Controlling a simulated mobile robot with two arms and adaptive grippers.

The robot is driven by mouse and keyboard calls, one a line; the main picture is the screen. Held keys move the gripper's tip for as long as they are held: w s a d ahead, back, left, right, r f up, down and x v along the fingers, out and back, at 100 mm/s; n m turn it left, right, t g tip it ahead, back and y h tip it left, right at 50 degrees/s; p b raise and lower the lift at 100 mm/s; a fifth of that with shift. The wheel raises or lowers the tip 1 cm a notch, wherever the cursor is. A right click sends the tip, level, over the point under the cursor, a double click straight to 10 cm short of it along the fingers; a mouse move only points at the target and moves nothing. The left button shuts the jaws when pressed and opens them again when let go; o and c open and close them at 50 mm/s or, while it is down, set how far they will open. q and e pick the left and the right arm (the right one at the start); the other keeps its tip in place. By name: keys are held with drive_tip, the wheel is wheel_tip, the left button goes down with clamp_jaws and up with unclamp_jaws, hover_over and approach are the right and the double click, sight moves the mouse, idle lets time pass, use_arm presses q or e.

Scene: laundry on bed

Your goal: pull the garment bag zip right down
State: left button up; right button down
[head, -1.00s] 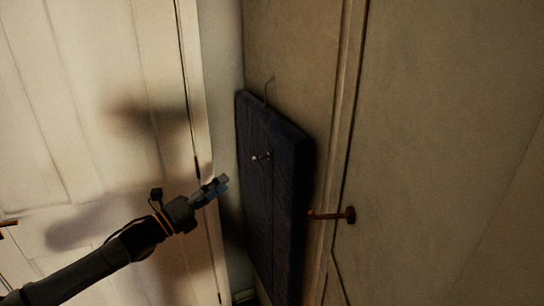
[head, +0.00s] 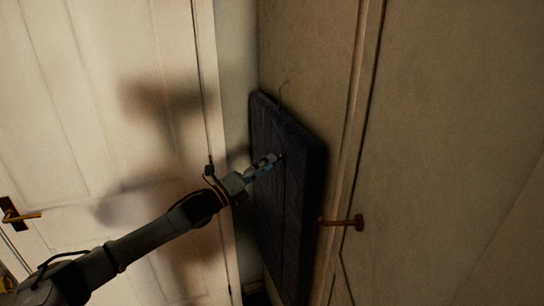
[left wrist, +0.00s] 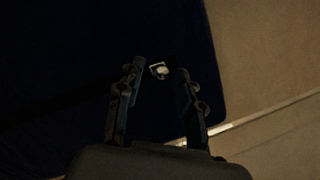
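The dark blue garment bag (head: 290,200) hangs upright by a thin hook (head: 283,92) against the wardrobe side. A seam line runs down its front. My left gripper (head: 277,158) is at the bag's front, by the upper part of the seam. In the left wrist view, the bag (left wrist: 60,60) fills the left and middle. The pale metal zip pull (left wrist: 160,70) lies between the tips of my left gripper (left wrist: 155,75), which are open with a gap on both sides of it. In the head view the gripper hides the pull. My right gripper is not in view.
A white panelled door (head: 90,120) with a brass handle (head: 18,215) is on the left. A narrow wall strip lies between.

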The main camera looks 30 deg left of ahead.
use_arm(q)
drive_tip(key=shift+p+x, duration=0.3)
drive_tip(key=shift+x, duration=1.05)
clamp_jaws()
